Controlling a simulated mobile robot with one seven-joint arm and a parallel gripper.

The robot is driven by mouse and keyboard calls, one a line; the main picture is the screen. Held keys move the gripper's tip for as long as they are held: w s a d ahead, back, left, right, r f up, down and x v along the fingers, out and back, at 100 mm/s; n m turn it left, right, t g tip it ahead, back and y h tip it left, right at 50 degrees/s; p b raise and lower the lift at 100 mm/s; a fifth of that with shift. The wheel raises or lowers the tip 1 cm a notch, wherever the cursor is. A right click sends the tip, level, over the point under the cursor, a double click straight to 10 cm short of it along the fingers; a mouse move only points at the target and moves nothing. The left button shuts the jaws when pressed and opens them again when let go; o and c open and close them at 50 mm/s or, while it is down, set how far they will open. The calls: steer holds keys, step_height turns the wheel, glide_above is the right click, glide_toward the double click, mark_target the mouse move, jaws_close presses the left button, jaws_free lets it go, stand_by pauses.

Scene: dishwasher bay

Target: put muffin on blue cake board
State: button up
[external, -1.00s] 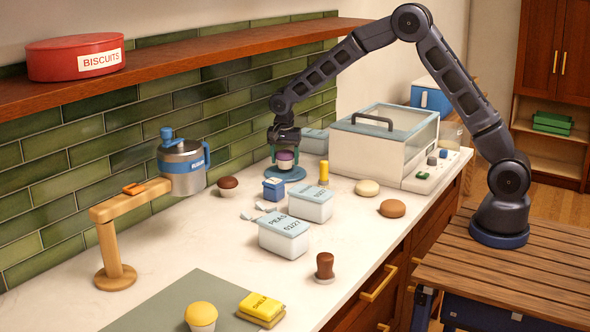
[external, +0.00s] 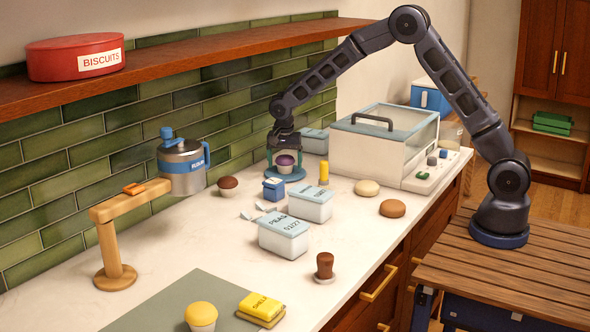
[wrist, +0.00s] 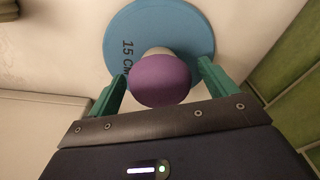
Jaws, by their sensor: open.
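The purple-topped muffin (external: 286,161) in a pale cup stands upright on the round blue cake board (external: 294,177) by the tiled wall. In the wrist view the muffin (wrist: 160,82) hides part of the board (wrist: 192,28), which has "15 CM" lettering on it. My gripper (external: 285,152) is open above the board, its green fingers on either side of the muffin. In the wrist view a gap shows between the muffin and each finger of my gripper (wrist: 162,72).
A glass-lidded white case (external: 385,150) stands right of the board. A wooden stand holds a jug (external: 182,168). A shelf (external: 170,70) runs along the wall.

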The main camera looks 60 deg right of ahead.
mark_target(285, 156)
steer(key=r, duration=0.7)
steer(key=shift+s+a+r, duration=0.15)
steer(key=shift+a+r, duration=0.05)
steer(key=shift+a, duration=0.2)
steer(key=shift+r, duration=0.1)
